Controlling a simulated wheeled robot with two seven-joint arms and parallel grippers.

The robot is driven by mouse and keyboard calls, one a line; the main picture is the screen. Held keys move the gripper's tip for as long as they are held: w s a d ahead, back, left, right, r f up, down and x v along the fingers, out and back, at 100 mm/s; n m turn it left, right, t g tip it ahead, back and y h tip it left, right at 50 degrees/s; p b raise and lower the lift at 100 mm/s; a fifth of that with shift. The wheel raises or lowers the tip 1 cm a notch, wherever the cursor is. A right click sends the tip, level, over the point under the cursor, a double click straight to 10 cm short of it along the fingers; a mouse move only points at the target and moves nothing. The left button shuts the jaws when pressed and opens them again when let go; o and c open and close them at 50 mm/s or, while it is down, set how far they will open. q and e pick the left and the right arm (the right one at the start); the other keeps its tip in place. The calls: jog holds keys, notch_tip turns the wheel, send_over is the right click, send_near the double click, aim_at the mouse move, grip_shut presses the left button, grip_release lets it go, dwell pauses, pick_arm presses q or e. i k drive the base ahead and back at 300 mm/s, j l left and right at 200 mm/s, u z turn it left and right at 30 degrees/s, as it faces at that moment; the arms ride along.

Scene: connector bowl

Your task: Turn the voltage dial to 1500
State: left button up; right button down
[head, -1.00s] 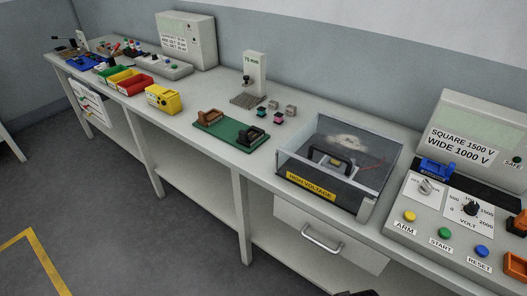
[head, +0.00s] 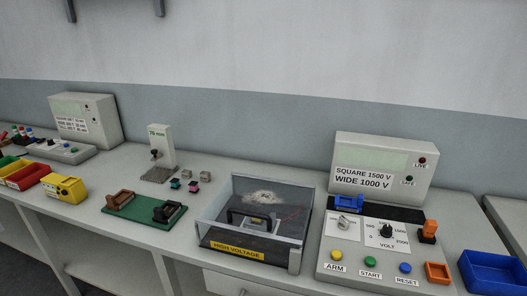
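The voltage dial (head: 386,231) is a black knob on a white plate marked VOLT, with a scale up to 2000. It sits on the sloped front of the grey test console (head: 334,266) at the right. Its pointer is too small to read surely. The console sign (head: 362,178) reads SQUARE 1500 V and WIDE 1000 V. A grey selector knob (head: 345,222) is left of the dial. Yellow ARM (head: 337,255), green START (head: 371,261) and blue RESET (head: 405,267) buttons lie below it. Neither of my grippers is in view.
A clear-walled box marked HIGH VOLTAGE (head: 237,251) stands left of the console. A blue connector (head: 348,203), an orange connector (head: 428,231) and an orange holder (head: 437,272) are on the console. A blue bin (head: 492,270) stands at the right. A green board (head: 145,213) is further left.

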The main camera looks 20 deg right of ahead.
aim_at(386, 231)
jog(key=z, duration=1.55)
